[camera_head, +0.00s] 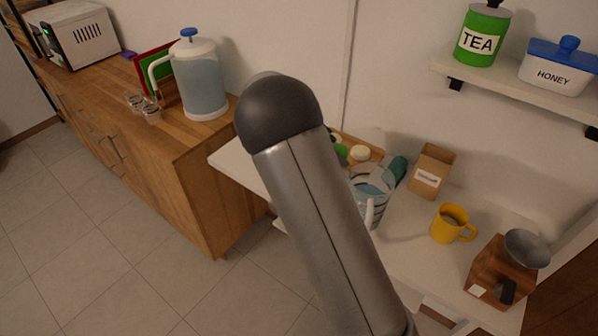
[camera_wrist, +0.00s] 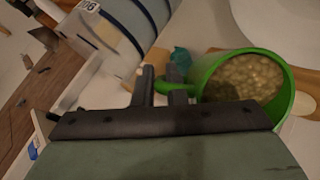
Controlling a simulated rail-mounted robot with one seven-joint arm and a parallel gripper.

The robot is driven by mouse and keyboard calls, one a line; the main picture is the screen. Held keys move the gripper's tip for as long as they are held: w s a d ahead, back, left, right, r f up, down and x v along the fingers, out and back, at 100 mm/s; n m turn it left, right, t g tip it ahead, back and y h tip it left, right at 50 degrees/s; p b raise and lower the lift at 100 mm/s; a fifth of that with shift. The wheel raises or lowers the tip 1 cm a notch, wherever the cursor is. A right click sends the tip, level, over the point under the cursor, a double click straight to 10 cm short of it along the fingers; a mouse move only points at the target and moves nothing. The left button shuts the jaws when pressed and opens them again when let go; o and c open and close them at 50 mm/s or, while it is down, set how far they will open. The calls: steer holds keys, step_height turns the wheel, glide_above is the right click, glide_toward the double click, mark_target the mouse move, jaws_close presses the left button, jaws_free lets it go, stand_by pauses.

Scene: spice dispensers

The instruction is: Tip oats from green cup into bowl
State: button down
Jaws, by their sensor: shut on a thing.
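The green cup (camera_wrist: 207,75) is at the right of the wrist view, tilted so that its mouth faces the camera. Pale oats (camera_wrist: 243,78) lie inside it. My gripper (camera_wrist: 161,84) is shut on the cup's green handle, to the left of the cup body. In the head view my arm hides the gripper, and a small green patch shows beside the arm; I cannot tell if it is the cup. A white round surface (camera_wrist: 285,28) at the top right of the wrist view may be the bowl, but it is cut off.
A cardboard box (camera_head: 430,172), a yellow mug (camera_head: 450,223) and a wooden grinder (camera_head: 498,272) stand on the white table to the right. A shelf (camera_head: 505,88) hangs above.

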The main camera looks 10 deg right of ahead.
steer(key=shift+a+f+h, duration=0.2)
steer(key=shift+a+h, duration=0.1)
steer(key=shift+h, duration=0.4)
steer(key=shift+a+r+m+h+b, duration=0.2)
steer(key=shift+a+h, duration=0.2)
steer(key=shift+a, duration=0.2)
steer(key=shift+a+r+m+h+b, duration=0.2)
steer(key=shift+a+h, duration=0.2)
steer(key=shift+a, duration=0.2)
steer(key=shift+a+r+m+g+h+b, duration=0.15)
steer(key=shift+a+r+m+h+b, duration=0.1)
steer(key=shift+a+h+b, duration=0.45)
steer(key=shift+a+r+m+g+h+b, duration=0.15)
steer(key=shift+a+r+h+b, duration=0.15)
steer(key=shift+h, duration=0.7)
stand_by(1.3)
steer(key=shift+a+r+m+g+h+b, duration=0.15)
steer(key=shift+a+m+g+h+b, duration=0.25)
steer(key=shift+a+h+b, duration=1.1)
stand_by(1.6)
